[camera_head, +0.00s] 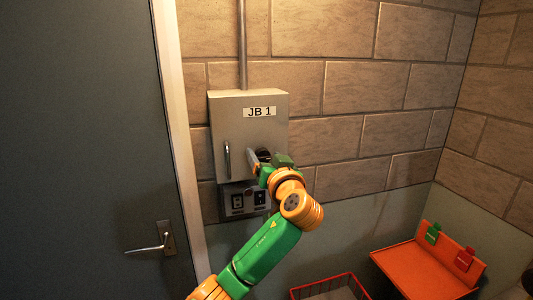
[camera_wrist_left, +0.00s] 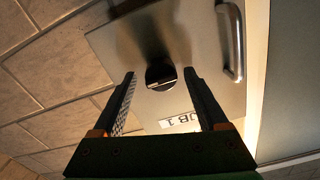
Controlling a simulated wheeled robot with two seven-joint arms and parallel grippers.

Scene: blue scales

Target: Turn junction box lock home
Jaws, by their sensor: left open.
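The grey junction box (camera_head: 245,107), labelled JB 1, is on the brick wall with its door shut. Its round black lock (camera_wrist_left: 160,72) shows in the left wrist view, with a pale, slightly tilted bar across its lower part. In the head view the lock is largely hidden by my gripper. My left gripper (camera_head: 261,160) is at the lower right front of the box. In the left wrist view its two open fingers (camera_wrist_left: 159,77) stand on either side of the lock, with gaps between; I cannot tell how far they are from the box face. My right gripper is not in view.
A bar handle (camera_head: 227,160) stands out from the box door left of the lock. A small panel (camera_head: 237,203) is below the box, a conduit (camera_head: 242,45) above. A dark door (camera_head: 85,150) is at left. A red basket (camera_head: 329,281) and orange stand (camera_head: 420,268) are low right.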

